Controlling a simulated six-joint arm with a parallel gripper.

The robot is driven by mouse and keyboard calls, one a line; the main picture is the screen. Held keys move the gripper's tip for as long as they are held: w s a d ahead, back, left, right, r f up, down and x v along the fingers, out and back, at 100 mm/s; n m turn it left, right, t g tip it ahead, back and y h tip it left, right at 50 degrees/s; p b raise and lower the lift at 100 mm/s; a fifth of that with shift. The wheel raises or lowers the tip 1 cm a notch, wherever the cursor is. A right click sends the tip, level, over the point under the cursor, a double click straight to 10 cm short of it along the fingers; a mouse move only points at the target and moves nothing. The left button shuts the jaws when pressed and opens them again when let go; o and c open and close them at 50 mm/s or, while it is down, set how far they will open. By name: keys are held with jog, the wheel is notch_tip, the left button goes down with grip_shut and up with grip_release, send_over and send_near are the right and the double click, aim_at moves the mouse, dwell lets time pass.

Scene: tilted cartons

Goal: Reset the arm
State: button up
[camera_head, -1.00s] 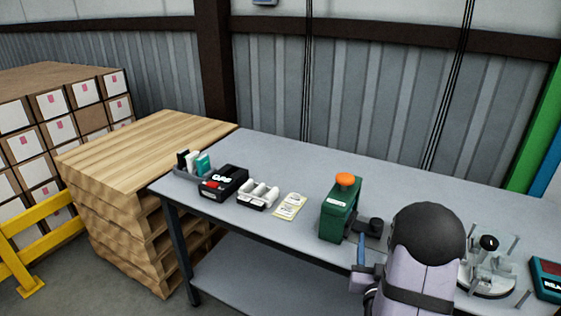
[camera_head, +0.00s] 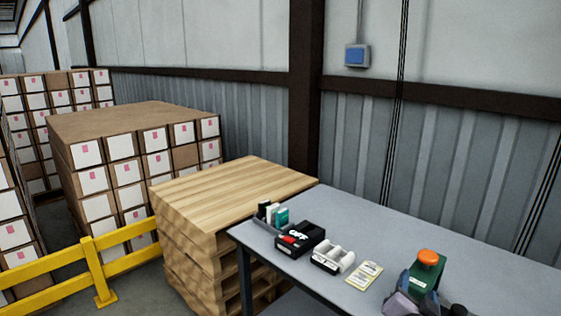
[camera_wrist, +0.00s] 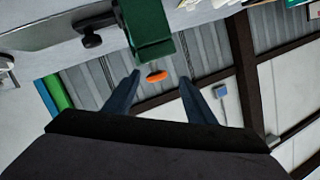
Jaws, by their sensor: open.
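My arm shows only in part at the lower right of the head view, in front of the green box with an orange knob (camera_head: 428,258) on the grey table (camera_head: 480,258). In the wrist view my gripper (camera_wrist: 161,80) has its two blue-grey fingers spread apart with nothing between them. The picture there is upside down. The green box (camera_wrist: 149,32) and its orange knob (camera_wrist: 156,77) appear beyond the fingers. I cannot tell how far the fingers are from the box. The fingertips are not clear in the head view.
On the table stand a black box with a red part (camera_head: 300,239), a white-and-black holder (camera_head: 333,258), a yellow card (camera_head: 364,274) and a small bin of items (camera_head: 270,214). Stacked wooden pallets (camera_head: 235,190), a yellow rail (camera_head: 95,262) and stacked cartons (camera_head: 130,165) are to the left.

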jog(key=s+a+f+n+g+y+b, duration=0.1)
jog(key=s+a+f+n+g+y, duration=0.2)
jog(key=a+f, duration=0.4)
jog(key=s+a+f+n+g+y+b, duration=0.1)
jog(key=s+a+f+n+g+y, duration=0.25)
jog(key=a+f, duration=0.3)
jog(key=s+a+f+n+g, duration=0.2)
jog(key=s+f+g, duration=0.15)
jog(key=s, duration=0.45)
jog(key=s+a+f+n+g, duration=0.1)
jog(key=s+f+n+g, duration=0.25)
jog(key=s, duration=0.45)
notch_tip(320, 180, up, 22)
jog(key=m+p, duration=0.1)
jog(key=p, duration=1.9)
jog(key=shift+w+f+p, duration=0.15)
jog(key=shift+p, duration=0.2)
jog(key=shift+a+y, duration=0.1)
jog(key=shift+y, duration=0.15)
notch_tip(320, 180, down, 18)
jog(key=b, duration=1.8)
jog(key=shift+f+b, duration=0.25)
jog(key=shift+b, duration=0.05)
jog(key=shift+r, duration=0.1)
